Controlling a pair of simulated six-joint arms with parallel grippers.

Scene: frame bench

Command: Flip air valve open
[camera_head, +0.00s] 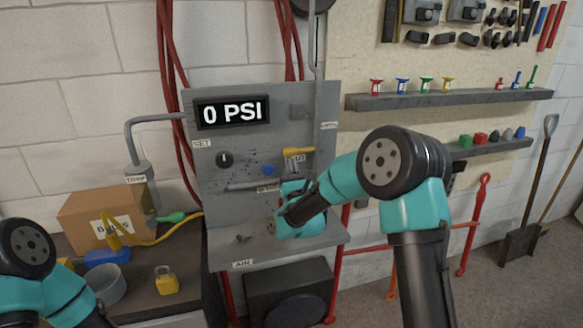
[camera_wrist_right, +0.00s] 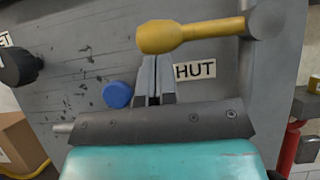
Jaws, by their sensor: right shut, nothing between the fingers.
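The yellow valve handle (camera_head: 298,151) sits on the grey panel, below the pressure display. In the right wrist view the handle (camera_wrist_right: 190,35) lies roughly level, joined to a grey round pivot (camera_wrist_right: 268,19) at its right end. A label reading "HUT" (camera_wrist_right: 195,71) shows below it, its first part hidden by my fingers. My right gripper (camera_wrist_right: 156,66) is shut and empty, its fingertips just under the left, thick end of the handle; I cannot tell whether they touch.
The display (camera_head: 232,112) reads 0 PSI. A black knob (camera_head: 224,160) and a blue button (camera_wrist_right: 117,95) are left of my right gripper. A panel ledge (camera_head: 275,245) lies below. A cardboard box (camera_head: 100,218) and metal cup (camera_head: 105,283) stand on the left bench.

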